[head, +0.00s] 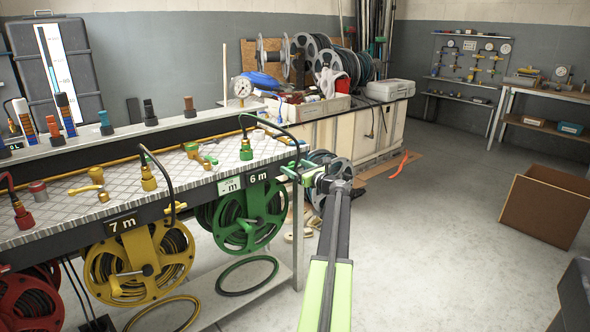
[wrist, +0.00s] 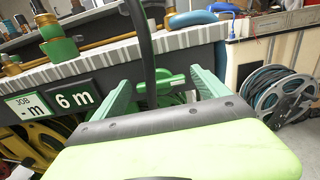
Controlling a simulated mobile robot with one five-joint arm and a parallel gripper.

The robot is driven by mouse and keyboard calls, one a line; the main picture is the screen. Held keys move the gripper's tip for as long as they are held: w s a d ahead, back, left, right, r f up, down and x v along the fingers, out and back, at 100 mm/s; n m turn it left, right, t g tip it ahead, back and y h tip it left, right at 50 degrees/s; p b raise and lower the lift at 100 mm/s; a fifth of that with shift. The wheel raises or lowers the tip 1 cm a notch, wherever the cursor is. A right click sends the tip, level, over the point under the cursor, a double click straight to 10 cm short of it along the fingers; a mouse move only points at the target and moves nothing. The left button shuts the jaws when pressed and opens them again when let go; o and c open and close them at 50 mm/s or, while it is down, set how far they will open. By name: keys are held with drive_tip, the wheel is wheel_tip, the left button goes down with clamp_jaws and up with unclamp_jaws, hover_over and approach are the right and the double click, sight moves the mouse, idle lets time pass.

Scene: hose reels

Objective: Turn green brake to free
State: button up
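The green hose reel (head: 252,222) hangs under the bench edge beside the "6 m" plate (head: 257,178). My gripper (head: 286,170) is at the bench's front right corner, just right of that plate. In the wrist view, its two green fingers (wrist: 160,82) are spread apart. A green lever-like piece, seemingly the green brake (wrist: 168,82), shows in the gap between them, beyond the tips. I cannot tell whether a finger touches it. The brake cannot be picked out in the head view.
A yellow reel (head: 140,265) and a red reel (head: 28,300) hang to the left. A green connector (head: 246,150) stands on the bench top.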

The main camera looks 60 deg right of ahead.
drive_tip(key=c, duration=1.2)
drive_tip(key=shift+a+f, duration=0.1)
drive_tip(key=shift+a, duration=0.05)
drive_tip(key=shift+n, duration=0.3)
drive_tip(key=shift+w+n, duration=0.1)
drive_tip(key=shift+n, duration=0.8)
drive_tip(key=n, duration=1)
drive_tip(key=shift+a+n, duration=0.1)
drive_tip(key=shift+n, duration=2.6)
